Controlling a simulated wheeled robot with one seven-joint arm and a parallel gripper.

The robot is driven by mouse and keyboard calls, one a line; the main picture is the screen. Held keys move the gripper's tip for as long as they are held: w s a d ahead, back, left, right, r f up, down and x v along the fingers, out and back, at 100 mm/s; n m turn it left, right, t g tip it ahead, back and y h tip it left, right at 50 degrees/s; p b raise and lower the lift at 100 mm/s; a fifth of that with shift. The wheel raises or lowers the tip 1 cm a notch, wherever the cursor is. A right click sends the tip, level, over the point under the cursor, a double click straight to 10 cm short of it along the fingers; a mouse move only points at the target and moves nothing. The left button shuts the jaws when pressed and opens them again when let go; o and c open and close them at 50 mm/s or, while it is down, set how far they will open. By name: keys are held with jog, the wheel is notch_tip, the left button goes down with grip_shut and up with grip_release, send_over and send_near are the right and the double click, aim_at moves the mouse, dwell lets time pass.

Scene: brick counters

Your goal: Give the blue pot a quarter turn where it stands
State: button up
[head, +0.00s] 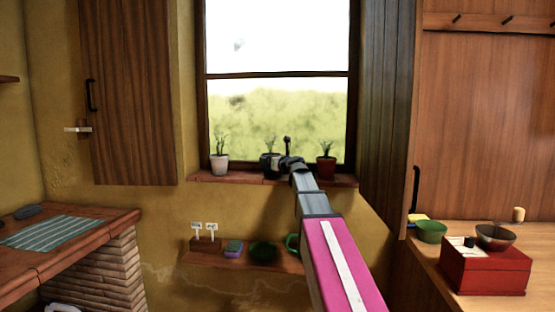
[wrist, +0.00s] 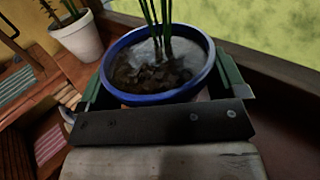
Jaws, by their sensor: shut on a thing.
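The blue pot (head: 266,160) stands on the brick window sill (head: 345,181) in the middle of a row of three plants, partly hidden by my gripper (head: 280,163) in the head view. In the wrist view the blue pot (wrist: 150,98) shows a blue rim, dark soil and green stems, and looks upright. My gripper (wrist: 160,82) has a green finger on each side of it and is shut on it. The pot's lower part is hidden behind the dark gripper bar.
A white pot (head: 219,165) stands to the left on the sill and a red-brown pot (head: 326,168) to the right. The window pane (head: 280,110) is close behind. A low shelf (head: 210,256) with a green bowl (head: 263,252) lies below.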

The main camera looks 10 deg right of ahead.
jog(key=shift+w+d, duration=0.1)
jog(key=shift+d+n+g+y, duration=0.1)
jog(key=shift+n+g+y, duration=1)
jog(key=shift+y, duration=0.5)
jog(key=shift+f, duration=0.4)
jog(key=o, duration=1.1)
jog(key=shift+f, duration=0.1)
jog(key=shift+c, duration=0.2)
